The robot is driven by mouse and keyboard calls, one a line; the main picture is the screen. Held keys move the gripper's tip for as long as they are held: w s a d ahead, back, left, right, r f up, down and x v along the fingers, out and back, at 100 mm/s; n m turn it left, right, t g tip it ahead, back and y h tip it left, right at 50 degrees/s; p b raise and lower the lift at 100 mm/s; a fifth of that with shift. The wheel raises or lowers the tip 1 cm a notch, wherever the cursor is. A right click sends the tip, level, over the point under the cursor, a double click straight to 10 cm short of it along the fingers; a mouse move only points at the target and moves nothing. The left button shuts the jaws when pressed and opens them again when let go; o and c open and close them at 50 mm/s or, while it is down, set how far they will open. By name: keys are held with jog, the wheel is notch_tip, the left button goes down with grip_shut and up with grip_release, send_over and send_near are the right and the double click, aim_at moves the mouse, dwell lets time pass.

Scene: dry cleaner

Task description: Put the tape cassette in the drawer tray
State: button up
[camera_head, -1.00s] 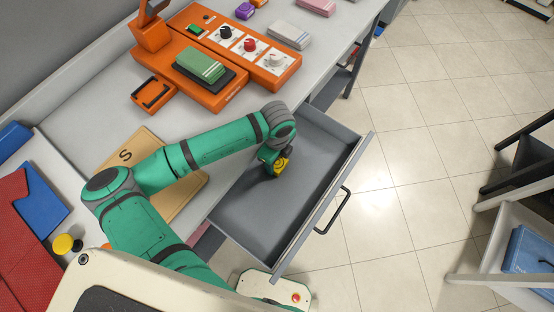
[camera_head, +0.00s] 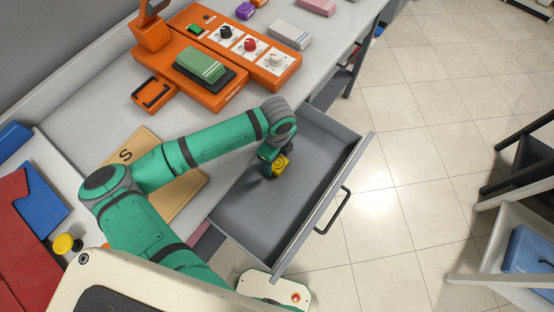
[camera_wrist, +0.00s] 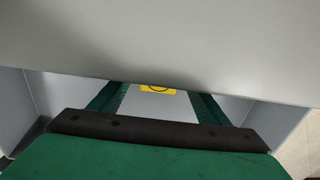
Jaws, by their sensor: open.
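A small yellow piece with dark markings, which looks like the tape cassette (camera_head: 281,165), is at the end of my gripper (camera_head: 273,167). In the wrist view the yellow piece (camera_wrist: 158,88) shows a dark ring between the two green fingers, partly cut off by a grey surface. My gripper is open, inside the pulled-out grey drawer tray (camera_head: 262,213), near its counter side. The fingertips are hidden, and I cannot tell whether the cassette touches the tray floor or a finger.
The counter edge lies close beside my arm. An orange machine (camera_head: 222,92) with dials and a green-topped block stands on the counter. A wooden board (camera_head: 143,143) lies under my arm. The drawer's right half is clear; its handle (camera_head: 336,214) juts toward the floor.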

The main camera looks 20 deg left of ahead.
aim_at(277, 163)
notch_tip(277, 163, up, 10)
jog(key=shift+r, duration=0.15)
dwell(0.6)
